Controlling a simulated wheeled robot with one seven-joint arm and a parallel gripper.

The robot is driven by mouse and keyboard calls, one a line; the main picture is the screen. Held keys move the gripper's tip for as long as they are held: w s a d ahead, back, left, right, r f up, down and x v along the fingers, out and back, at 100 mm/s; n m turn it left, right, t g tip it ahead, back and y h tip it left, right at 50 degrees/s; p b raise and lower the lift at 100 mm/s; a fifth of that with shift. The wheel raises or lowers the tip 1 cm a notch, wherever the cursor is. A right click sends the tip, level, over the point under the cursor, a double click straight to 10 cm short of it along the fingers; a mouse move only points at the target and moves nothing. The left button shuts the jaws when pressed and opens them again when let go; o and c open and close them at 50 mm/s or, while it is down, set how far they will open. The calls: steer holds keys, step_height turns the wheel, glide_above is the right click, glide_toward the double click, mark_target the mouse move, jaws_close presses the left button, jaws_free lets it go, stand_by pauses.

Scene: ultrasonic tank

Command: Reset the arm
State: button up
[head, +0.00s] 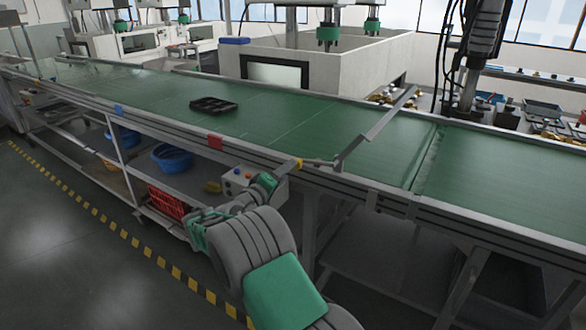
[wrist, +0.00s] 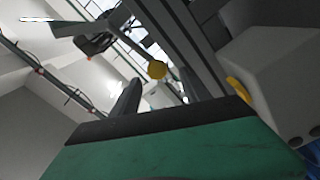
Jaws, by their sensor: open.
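My arm reaches up from the bottom of the head view, with grey links and green covers, and bends beside the conveyor's front side. My gripper (head: 266,182) is at its end, close to a small grey control box (head: 238,179) with coloured buttons and below the conveyor's front rail. In the wrist view my gripper (wrist: 158,92) is open, with dark fingers apart and no object visible between them. That view looks upward past a yellow round part (wrist: 157,70). The grey housing (wrist: 272,75) fills its right side, close to the gripper.
The green conveyor (head: 300,120) runs across the head view, with a black tray (head: 213,105) on it and a slanted metal bar (head: 375,130) over it. A red crate (head: 166,201) and blue bowls (head: 171,158) stand underneath. The floor at left is clear.

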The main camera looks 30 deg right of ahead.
steer(key=shift+v, duration=0.75)
steer(key=s+a+g+y+p, duration=0.1)
steer(key=s+a+y, duration=0.4)
steer(key=s, duration=0.5)
steer(key=s+a+g+y+p, duration=0.2)
steer(key=s+a+y+p, duration=0.2)
steer(key=s+a, duration=0.6)
steer(key=s+a+g+y+p, duration=0.2)
steer(key=s+a+y, duration=0.4)
steer(key=s, duration=0.6)
steer(key=shift+a+f+y, duration=0.4)
steer(key=shift+a+f, duration=0.05)
steer(key=shift+a, duration=0.7)
